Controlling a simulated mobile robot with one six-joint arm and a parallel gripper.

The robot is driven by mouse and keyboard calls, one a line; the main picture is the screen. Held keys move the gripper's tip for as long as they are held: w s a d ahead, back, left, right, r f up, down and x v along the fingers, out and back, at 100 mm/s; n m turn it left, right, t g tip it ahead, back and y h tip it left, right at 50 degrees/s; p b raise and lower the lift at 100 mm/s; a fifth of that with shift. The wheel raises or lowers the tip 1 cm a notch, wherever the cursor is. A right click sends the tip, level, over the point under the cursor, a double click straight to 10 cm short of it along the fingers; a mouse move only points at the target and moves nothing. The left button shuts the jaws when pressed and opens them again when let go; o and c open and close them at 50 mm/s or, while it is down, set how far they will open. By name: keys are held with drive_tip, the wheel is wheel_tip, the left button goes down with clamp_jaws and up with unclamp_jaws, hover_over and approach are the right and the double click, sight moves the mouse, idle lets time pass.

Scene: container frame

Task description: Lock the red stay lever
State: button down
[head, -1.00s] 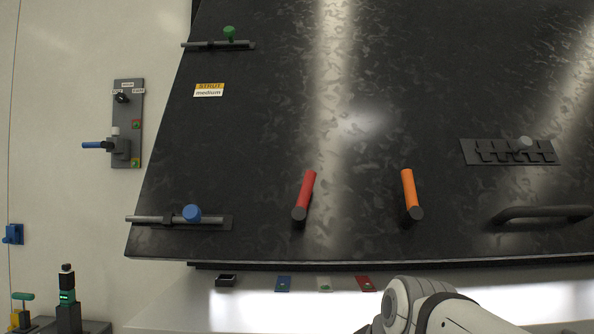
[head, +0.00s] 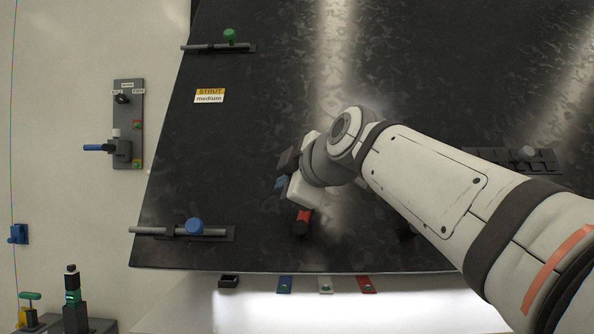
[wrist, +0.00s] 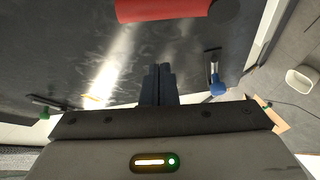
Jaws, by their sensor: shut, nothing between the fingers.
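The red stay lever (head: 304,214) is on the dark panel (head: 240,130). In the head view my gripper (head: 281,182) hides most of it, and its dark lower end shows below my gripper. In the wrist view the red lever (wrist: 165,9) lies across the top, its dark end cap to the right. My gripper (wrist: 158,70) is shut and empty there. Its fingertips show just below the red lever in the picture, with a gap between. Contact with the panel cannot be told.
A blue-knobbed bolt (head: 194,227) and a green-knobbed bolt (head: 229,37) sit on the panel's left side. A slotted plate (head: 540,157) is at right, partly behind my arm. The orange handle is nearly hidden. Coloured tags (head: 325,285) lie below the panel.

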sight(302, 214)
drive_tip(key=shift+w+d+f, duration=0.5)
drive_tip(key=shift+d, duration=0.2)
drive_tip(key=shift+w+d+f, duration=0.45)
drive_tip(key=shift+d, duration=0.25)
